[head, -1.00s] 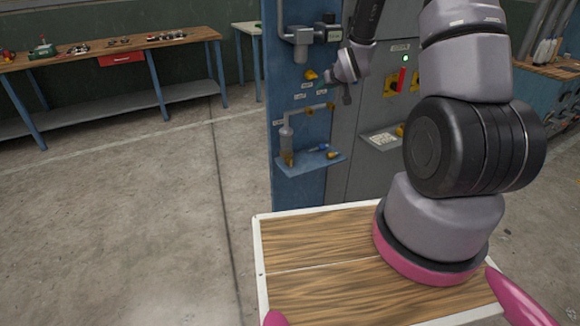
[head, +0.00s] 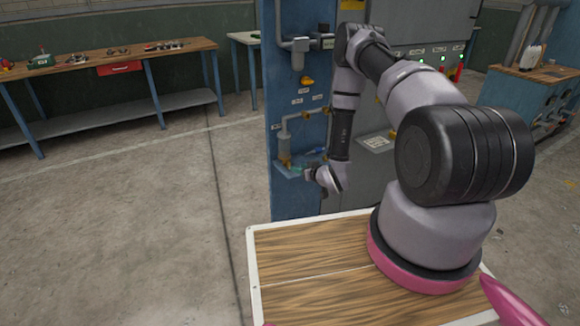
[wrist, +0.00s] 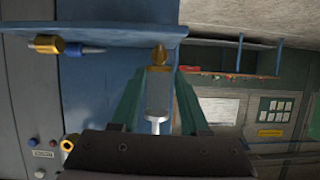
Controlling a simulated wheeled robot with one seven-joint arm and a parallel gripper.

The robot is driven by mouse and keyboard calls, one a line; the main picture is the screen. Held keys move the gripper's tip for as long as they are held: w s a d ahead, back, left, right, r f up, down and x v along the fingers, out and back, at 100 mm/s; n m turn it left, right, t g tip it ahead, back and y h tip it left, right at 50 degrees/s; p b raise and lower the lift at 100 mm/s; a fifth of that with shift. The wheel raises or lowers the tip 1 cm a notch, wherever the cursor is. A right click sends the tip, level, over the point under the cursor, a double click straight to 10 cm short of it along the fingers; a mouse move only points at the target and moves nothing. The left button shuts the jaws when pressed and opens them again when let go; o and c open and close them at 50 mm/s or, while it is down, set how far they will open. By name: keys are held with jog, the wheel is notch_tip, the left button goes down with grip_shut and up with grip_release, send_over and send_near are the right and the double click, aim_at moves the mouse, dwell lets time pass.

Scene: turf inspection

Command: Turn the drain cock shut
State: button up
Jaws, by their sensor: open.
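The drain cock is a small brass fitting (wrist: 158,60) below a pale, clear bowl (wrist: 158,100) on the blue panel. The wrist picture is upside down, so the cock shows above the bowl. Its slim brass end runs in line with the bowl. My gripper (wrist: 158,85) is open, with one green finger on each side of the bowl and cock; I see no clear contact. In the head view the bowl (head: 284,132) hangs from a brass-fitted pipe, and my gripper (head: 304,168) is close to the cock, which is small and hard to make out there.
A yellow knob (head: 307,81) sits higher on the panel. A workbench (head: 100,62) stands at the left; the floor between is clear.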

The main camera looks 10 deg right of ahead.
aim_at(290, 164)
jog(key=x, duration=0.8)
jog(key=shift+w+f, duration=0.1)
jog(key=shift+w, duration=0.05)
grip_shut()
